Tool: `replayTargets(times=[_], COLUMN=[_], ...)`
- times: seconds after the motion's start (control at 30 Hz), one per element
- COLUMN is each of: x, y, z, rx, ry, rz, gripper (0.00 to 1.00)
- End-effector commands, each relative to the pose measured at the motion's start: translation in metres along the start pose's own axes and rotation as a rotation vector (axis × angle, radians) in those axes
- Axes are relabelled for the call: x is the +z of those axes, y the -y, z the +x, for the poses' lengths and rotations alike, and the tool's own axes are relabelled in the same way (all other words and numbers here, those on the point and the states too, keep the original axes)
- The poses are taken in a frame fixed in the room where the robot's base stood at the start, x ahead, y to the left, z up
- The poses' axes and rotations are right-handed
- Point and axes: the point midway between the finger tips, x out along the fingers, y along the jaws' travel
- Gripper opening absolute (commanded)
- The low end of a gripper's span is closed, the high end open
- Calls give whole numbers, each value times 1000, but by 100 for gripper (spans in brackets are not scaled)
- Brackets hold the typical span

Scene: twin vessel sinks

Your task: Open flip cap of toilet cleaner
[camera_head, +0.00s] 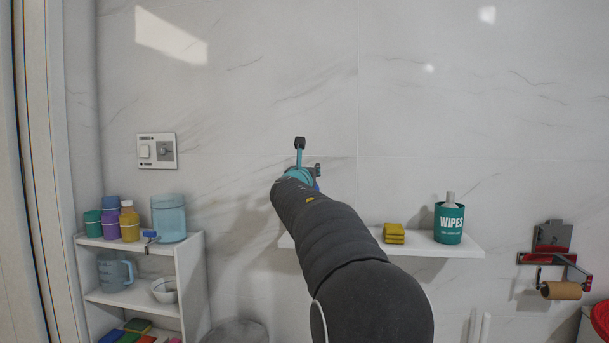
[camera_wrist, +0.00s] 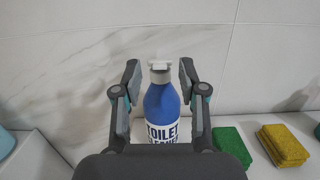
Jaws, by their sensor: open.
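My gripper (camera_wrist: 160,78) is open, with one finger on each side of the bottle's upper part and gaps between fingers and bottle. The bottle's base is hidden by my gripper's body. In the head view my gripper (camera_head: 301,160) is raised above the wall shelf, and my arm hides nearly all of the bottle.
On the white wall shelf (camera_head: 455,252), yellow sponges (camera_head: 393,234) and a teal wipes tub (camera_head: 449,224) stand to the right. The wrist view also shows a green sponge (camera_wrist: 231,145) right of the bottle. A white rack (camera_head: 192,270) with cups and jugs stands at left.

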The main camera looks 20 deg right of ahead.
Motion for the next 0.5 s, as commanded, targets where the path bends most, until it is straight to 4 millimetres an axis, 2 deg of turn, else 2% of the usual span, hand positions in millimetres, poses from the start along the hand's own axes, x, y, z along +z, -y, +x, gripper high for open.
replayTargets(times=[0.17, 0.5], x=[1, 1], y=[0, 0], z=[-24, -87], rx=[2, 2], ry=[1, 1], rz=[-1, -1], gripper=[42, 42])
